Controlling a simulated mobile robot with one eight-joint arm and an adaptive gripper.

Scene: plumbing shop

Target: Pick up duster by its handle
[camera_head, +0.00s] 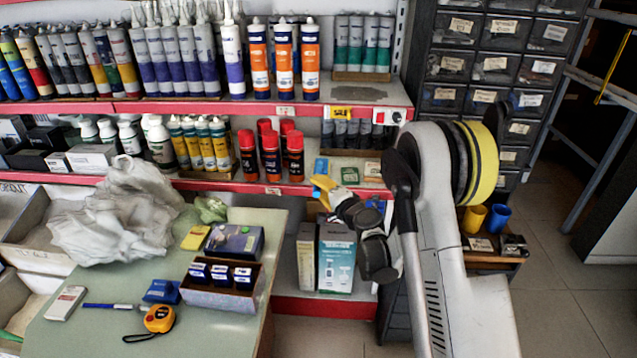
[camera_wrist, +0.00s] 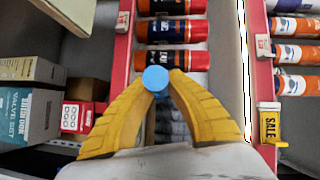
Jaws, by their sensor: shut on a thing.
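My gripper (camera_wrist: 155,85) has yellow ribbed fingers, and their tips close on a small round blue end in the wrist view. This blue end appears to be the end of the duster's handle (camera_wrist: 156,77), seen end-on. The rest of the duster is hidden behind it, and I cannot make out its head. In the head view my gripper (camera_head: 322,184) is in front of the lower red-edged shelf, right of the red-capped spray cans. My arm covers part of the scene there.
The red-edged shelves (camera_head: 274,189) hold spray cans (camera_head: 270,155) and tubes close by. Boxes (camera_head: 336,258) stand below my gripper. A green table (camera_head: 215,325) at left carries a plastic bag (camera_head: 120,215), a tape measure (camera_head: 159,319) and small boxes. Floor at right is open.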

